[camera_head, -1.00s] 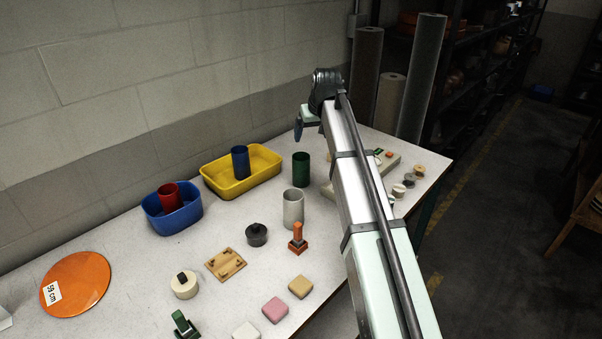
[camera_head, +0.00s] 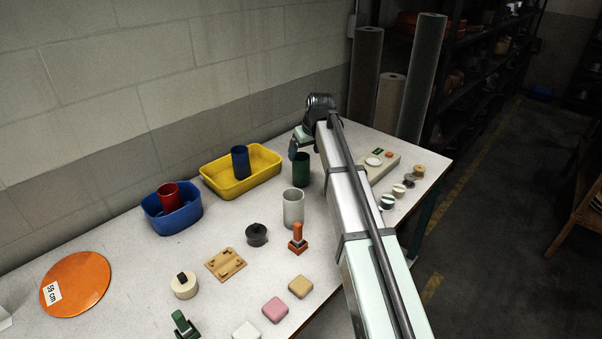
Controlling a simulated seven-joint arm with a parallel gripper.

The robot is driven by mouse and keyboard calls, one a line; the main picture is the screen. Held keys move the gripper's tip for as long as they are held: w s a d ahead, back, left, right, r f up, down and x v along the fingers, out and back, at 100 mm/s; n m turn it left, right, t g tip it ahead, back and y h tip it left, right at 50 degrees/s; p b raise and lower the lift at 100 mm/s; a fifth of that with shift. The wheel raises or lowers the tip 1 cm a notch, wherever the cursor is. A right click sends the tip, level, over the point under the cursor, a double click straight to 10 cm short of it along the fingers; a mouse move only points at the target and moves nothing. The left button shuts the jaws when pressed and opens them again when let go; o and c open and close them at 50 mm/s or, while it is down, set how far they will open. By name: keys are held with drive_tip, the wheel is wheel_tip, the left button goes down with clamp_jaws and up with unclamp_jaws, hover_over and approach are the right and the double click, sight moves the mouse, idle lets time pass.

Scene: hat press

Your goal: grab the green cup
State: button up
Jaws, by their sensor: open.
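The green cup (camera_head: 301,173) stands upright on the white table, behind the white cup and right of the yellow tray. My gripper (camera_head: 293,151) is at the end of my arm, pointing down by the upper left of the green cup's rim in the picture. It is open, with nothing seen in it. My arm covers the area just right of the cup. I cannot tell whether a finger is inside, behind or beside the cup.
A white cup (camera_head: 293,207) stands in front of the green cup. A yellow tray (camera_head: 262,182) holds a blue cup (camera_head: 240,162). A blue tub (camera_head: 163,226) holds a red cup (camera_head: 169,196). An orange-handled stamp (camera_head: 297,238) stands nearby. A control panel (camera_head: 377,162) lies behind my arm.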

sight(300, 159)
drive_tip(key=shift+a+x, duration=0.2)
drive_tip(key=shift+x, duration=1.2)
drive_tip(key=shift+a+x, duration=0.2)
drive_tip(key=shift+x, duration=1.15)
drive_tip(key=shift+s, duration=0.2)
drive_tip(key=shift+c, duration=0.5)
drive_tip(key=c, duration=1)
drive_tip(key=shift+r, duration=0.15)
